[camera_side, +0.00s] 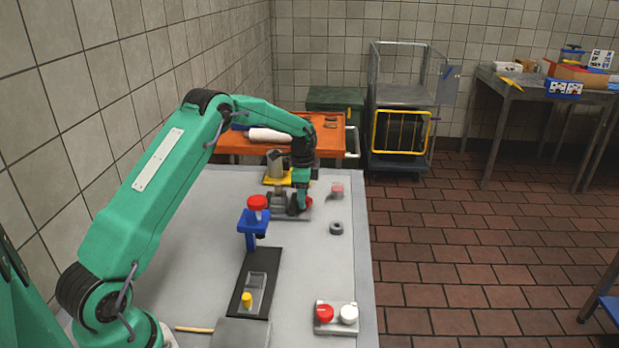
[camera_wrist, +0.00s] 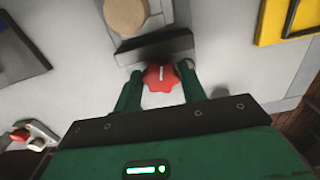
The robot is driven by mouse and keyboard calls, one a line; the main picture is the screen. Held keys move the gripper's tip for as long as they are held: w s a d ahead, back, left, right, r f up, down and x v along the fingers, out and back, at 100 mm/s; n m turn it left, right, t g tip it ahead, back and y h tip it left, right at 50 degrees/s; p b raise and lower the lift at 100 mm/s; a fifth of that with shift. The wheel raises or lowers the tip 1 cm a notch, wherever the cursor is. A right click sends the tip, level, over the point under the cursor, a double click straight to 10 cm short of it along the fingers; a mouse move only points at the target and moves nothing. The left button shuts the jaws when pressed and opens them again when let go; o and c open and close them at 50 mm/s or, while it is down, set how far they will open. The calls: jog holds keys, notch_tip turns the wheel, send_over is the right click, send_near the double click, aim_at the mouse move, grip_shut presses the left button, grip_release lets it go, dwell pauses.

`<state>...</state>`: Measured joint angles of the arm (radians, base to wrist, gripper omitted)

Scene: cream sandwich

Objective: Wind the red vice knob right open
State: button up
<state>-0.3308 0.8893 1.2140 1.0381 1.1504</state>
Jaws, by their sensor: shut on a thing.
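The red vice knob (camera_wrist: 160,78) is lobed, with a pale mark on its face, and sits between the two green fingers of my gripper (camera_wrist: 161,80) in the wrist view. My gripper is shut on it. In the side view the knob (camera_side: 307,201) is a small red patch at the right end of the grey vice (camera_side: 277,202), beneath my gripper (camera_side: 301,203), which partly hides it. A dark vice jaw block (camera_wrist: 155,46) lies just beyond the knob in the wrist view. The gap between the vice's jaws is not clear.
A blue stand with a red-topped piece (camera_side: 257,216) stands nearer on the grey table. A tray with red and white buttons (camera_side: 336,316) is at the front right.

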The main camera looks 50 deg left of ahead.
jog(key=shift+d+n, duration=0.1)
jog(key=shift+n, duration=1.7)
jog(key=o, duration=1)
